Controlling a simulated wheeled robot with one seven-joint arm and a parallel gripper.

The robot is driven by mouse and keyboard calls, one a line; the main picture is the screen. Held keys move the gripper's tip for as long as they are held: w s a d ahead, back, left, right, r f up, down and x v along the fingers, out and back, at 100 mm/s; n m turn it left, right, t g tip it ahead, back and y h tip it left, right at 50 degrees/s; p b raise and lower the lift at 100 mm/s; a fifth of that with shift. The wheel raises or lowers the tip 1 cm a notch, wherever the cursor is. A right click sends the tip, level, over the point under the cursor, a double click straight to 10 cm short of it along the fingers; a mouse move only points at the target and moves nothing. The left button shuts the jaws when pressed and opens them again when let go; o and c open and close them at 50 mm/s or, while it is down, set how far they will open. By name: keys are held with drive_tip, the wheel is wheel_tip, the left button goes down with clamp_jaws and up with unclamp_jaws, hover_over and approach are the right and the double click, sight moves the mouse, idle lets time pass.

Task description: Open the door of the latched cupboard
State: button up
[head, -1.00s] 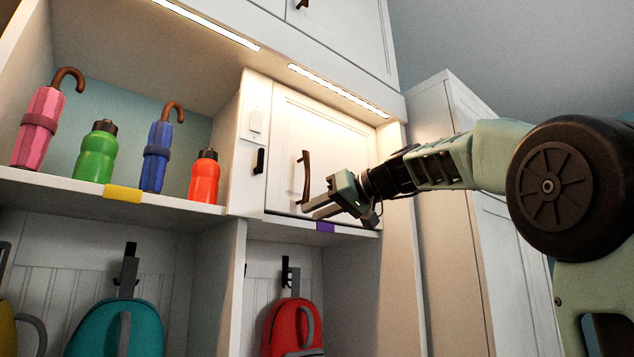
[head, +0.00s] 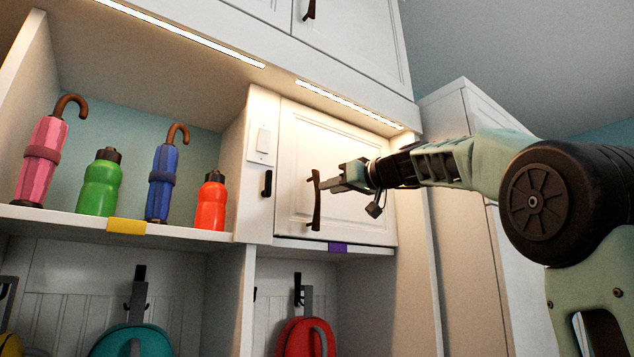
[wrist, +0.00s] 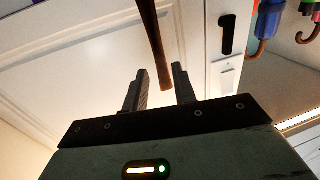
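The white cupboard door (head: 345,160) looks closed in its frame. Its dark brown upright handle (head: 316,202) is near the door's left side. My gripper (head: 326,185) is level with the handle's upper half. In the wrist view, the fingers of my gripper (wrist: 160,82) are apart, with the end of the handle (wrist: 156,45) showing between them and a gap on both sides. I cannot tell whether a finger touches it. A black latch (head: 266,183) sits on the frame left of the door, also visible in the wrist view (wrist: 227,34).
A white plate (head: 263,143) is above the latch. Left of it, a shelf (head: 60,217) holds umbrellas and bottles, including an orange bottle (head: 211,203). A red backpack (head: 303,338) hangs below the door. A tall cabinet (head: 465,200) stands to the right.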

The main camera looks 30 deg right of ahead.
drive_tip(key=p, duration=0.2)
hover_over(317, 221)
drive_tip(key=shift+w+d+p, duration=0.15)
drive_tip(key=shift+w+p, duration=0.15)
drive_tip(key=shift+c, duration=0.4)
clamp_jaws()
